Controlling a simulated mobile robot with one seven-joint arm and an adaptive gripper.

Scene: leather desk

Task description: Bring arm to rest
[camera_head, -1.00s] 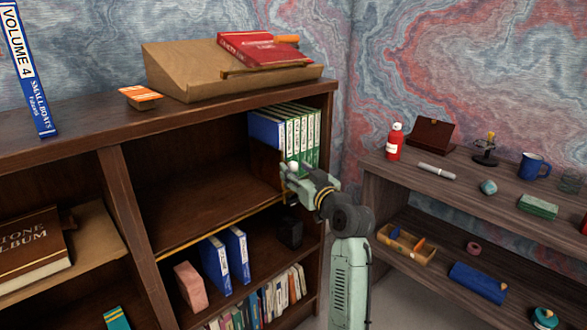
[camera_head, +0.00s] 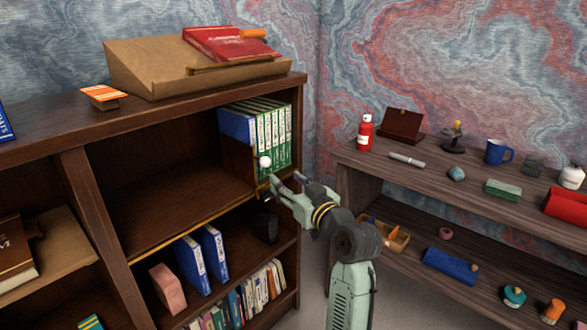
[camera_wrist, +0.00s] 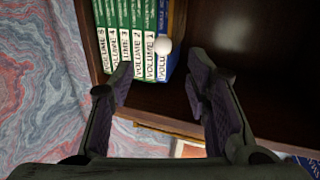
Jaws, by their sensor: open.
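My gripper (camera_head: 284,182) is stretched toward the right end of the bookshelf's (camera_head: 185,192) upper compartment, in front of a row of green and blue volumes (camera_head: 267,138). In the wrist view, the two dark fingers of my gripper (camera_wrist: 160,85) stand wide apart with nothing between them. The volumes (camera_wrist: 125,40) stand upright beyond the fingertips, with white labels on their spines.
Blue binders (camera_head: 202,258), a pink block (camera_head: 167,289) and a dark object (camera_head: 265,226) stand on the lower shelf. A slanted wooden stand (camera_head: 150,72) with a red book (camera_head: 228,44) is on top. A side desk (camera_head: 440,190) with several small items is at right. The upper compartment's left part is empty.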

